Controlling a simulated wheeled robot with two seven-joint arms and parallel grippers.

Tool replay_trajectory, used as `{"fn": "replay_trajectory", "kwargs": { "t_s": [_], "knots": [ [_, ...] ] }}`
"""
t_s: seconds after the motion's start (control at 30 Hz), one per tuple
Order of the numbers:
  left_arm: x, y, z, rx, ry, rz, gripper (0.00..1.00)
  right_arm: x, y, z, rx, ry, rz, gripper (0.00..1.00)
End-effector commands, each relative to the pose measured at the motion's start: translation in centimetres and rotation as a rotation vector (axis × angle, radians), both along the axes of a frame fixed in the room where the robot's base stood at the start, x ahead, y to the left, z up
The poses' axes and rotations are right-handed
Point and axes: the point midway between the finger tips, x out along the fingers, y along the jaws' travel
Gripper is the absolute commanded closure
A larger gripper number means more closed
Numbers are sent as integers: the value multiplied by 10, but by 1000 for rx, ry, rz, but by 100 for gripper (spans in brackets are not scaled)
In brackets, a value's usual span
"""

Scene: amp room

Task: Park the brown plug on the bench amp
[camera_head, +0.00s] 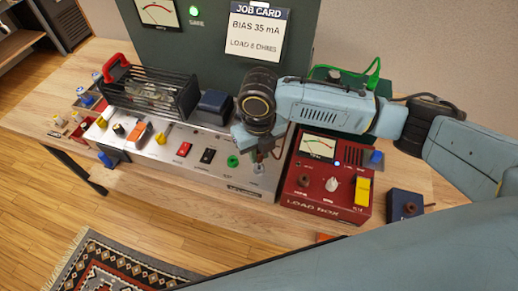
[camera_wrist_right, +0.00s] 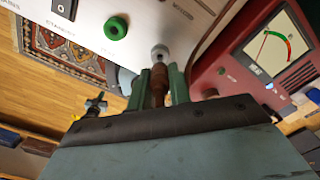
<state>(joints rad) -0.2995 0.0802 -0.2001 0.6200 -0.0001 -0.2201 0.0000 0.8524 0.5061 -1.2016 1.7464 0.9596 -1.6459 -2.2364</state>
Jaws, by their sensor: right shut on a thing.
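The bench amp (camera_head: 215,172) has a silver front panel with several switches and coloured posts. My right gripper (camera_head: 262,153) is at the right end of this panel. In the right wrist view its green fingers (camera_wrist_right: 160,88) are shut on the brown plug (camera_wrist_right: 158,84). The plug points at a pale grey socket (camera_wrist_right: 160,52) on the panel, to the right of the green post (camera_wrist_right: 116,28). Its tip is at or just in front of the socket; I cannot tell whether it is seated. My left gripper is not in view.
The red load box (camera_head: 335,205) stands close to the right of the amp. A small dark blue box (camera_head: 404,203) is farther right. A black wire cage (camera_head: 150,95) and a dark blue block (camera_head: 215,106) sit on the amp. The job card (camera_head: 258,33) is behind.

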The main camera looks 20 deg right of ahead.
Motion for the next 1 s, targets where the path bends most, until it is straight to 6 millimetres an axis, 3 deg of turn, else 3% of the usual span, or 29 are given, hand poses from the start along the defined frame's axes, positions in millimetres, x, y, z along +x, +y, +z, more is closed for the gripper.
{"fn": "replay_trajectory", "kwargs": {
  "t_s": [1.0],
  "knots": [
    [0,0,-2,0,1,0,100,0,0,-7,0,0,0,100]
  ]
}}
